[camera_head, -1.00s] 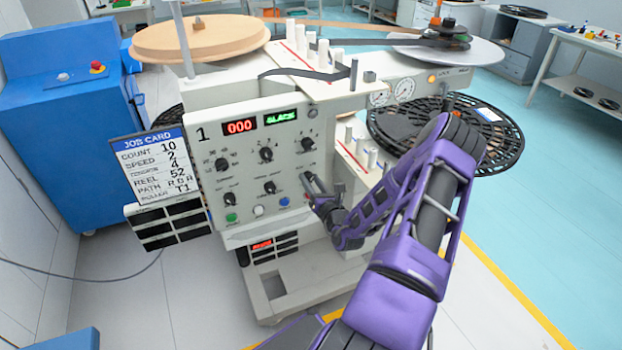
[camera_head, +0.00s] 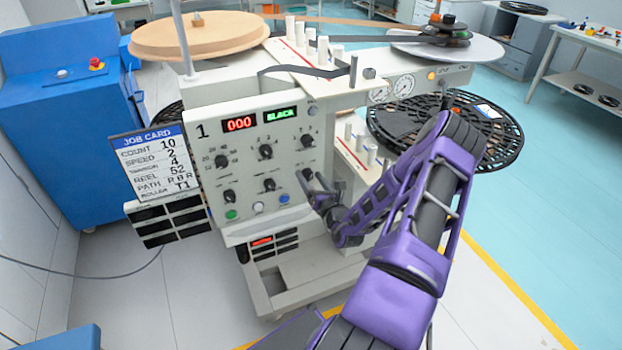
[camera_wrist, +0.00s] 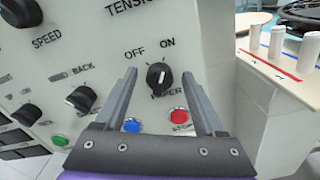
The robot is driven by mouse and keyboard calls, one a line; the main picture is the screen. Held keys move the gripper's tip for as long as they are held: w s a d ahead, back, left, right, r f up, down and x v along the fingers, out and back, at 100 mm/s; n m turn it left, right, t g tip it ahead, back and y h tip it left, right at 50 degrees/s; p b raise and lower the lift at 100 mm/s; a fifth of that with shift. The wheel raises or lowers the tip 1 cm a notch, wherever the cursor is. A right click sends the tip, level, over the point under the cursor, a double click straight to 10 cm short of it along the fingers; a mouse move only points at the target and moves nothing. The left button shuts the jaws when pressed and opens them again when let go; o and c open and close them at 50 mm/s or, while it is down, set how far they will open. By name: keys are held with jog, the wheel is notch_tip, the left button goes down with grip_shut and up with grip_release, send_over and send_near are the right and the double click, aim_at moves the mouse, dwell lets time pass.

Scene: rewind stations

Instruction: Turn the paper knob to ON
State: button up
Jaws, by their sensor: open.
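The paper knob (camera_wrist: 159,76) is a black round knob on the pale control panel (camera_wrist: 95,50), with OFF printed at its upper left and ON above it to the right. Its raised grip stands near upright in the wrist view; I cannot tell surely which label it points to. My gripper (camera_wrist: 159,74) is open, with one finger on each side of the knob in that view and a gap on both sides. The PAPER label below it is partly covered. In the head view my gripper (camera_head: 312,182) is at the panel's right edge and hides the knob.
A blue button (camera_wrist: 132,125) and a red STOP button (camera_wrist: 179,115) sit just below the knob, close to the fingers. A back switch knob (camera_wrist: 83,99) is to the left. White rollers (camera_wrist: 276,42) stand on a ledge at the right. A job card (camera_head: 152,165) hangs left of the panel.

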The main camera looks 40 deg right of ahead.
jog(key=v, duration=1.7)
jog(key=shift+s+a, duration=0.15)
jog(key=shift+s, duration=0.05)
